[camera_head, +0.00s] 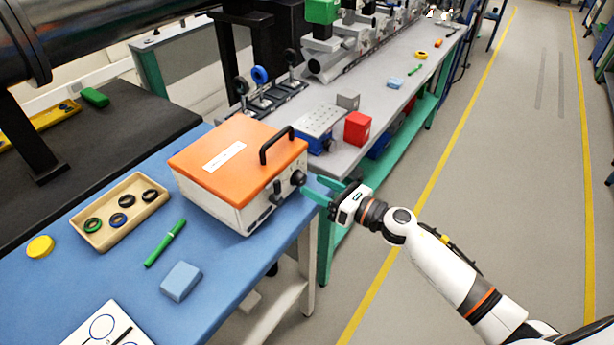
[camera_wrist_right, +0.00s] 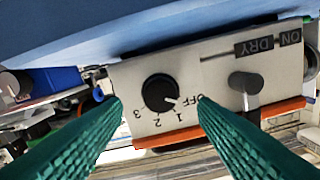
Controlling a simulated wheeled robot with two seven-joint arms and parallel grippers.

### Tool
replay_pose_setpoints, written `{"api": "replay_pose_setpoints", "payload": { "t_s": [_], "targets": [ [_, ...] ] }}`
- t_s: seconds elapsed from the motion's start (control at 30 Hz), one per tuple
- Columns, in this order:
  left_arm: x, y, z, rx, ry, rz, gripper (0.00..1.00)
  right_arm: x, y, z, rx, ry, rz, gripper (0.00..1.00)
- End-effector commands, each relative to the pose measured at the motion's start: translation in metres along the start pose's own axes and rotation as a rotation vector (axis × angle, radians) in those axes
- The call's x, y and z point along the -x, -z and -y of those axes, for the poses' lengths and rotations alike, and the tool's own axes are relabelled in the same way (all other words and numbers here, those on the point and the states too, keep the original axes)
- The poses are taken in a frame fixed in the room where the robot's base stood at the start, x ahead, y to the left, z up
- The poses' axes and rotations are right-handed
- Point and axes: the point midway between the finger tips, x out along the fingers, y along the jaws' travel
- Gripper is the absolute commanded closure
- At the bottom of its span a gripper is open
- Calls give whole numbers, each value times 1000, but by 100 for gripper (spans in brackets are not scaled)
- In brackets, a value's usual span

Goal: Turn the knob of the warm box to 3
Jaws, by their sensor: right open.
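The warm box (camera_head: 225,197) is a white case with an orange lid and a black handle, standing on the blue table top. Its black round knob (camera_head: 298,178) is on the front panel; in the right wrist view the knob (camera_wrist_right: 160,92) appears upside down, with marks OFF, 1, 2 and 3. Its white pointer faces about the OFF mark. My right gripper (camera_head: 318,190) is open, its green fingers pointing at the panel. In the wrist view the fingers lie on either side of the knob; contact is not visible. My left gripper is out of view.
A tray of rings (camera_head: 101,237), a green pen (camera_head: 165,243) and a light blue block (camera_head: 181,281) lie left of the box. The floor aisle at right is clear.

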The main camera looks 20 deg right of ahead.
Motion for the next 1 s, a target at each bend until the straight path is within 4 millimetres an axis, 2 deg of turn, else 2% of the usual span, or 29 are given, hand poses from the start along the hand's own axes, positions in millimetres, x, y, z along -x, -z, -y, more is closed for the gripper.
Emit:
{"api": "replay_pose_setpoints", "payload": {
  "t_s": [0.03, 0.2, 0.6, 0.87, 1.0],
  "targets": [
    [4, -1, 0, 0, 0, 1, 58, -10, 3, 1, 0, 2, -2, 47],
    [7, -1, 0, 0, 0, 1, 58, -29, 1, 0, 0, 0, -1, 47],
    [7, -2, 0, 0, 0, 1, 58, -36, 0, 0, 0, 0, 0, 47],
    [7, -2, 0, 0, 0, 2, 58, -35, 0, 0, 0, 0, 0, 89],
    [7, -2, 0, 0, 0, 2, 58, -35, 0, 0, -4, 0, 0, 91]
  ]
}}
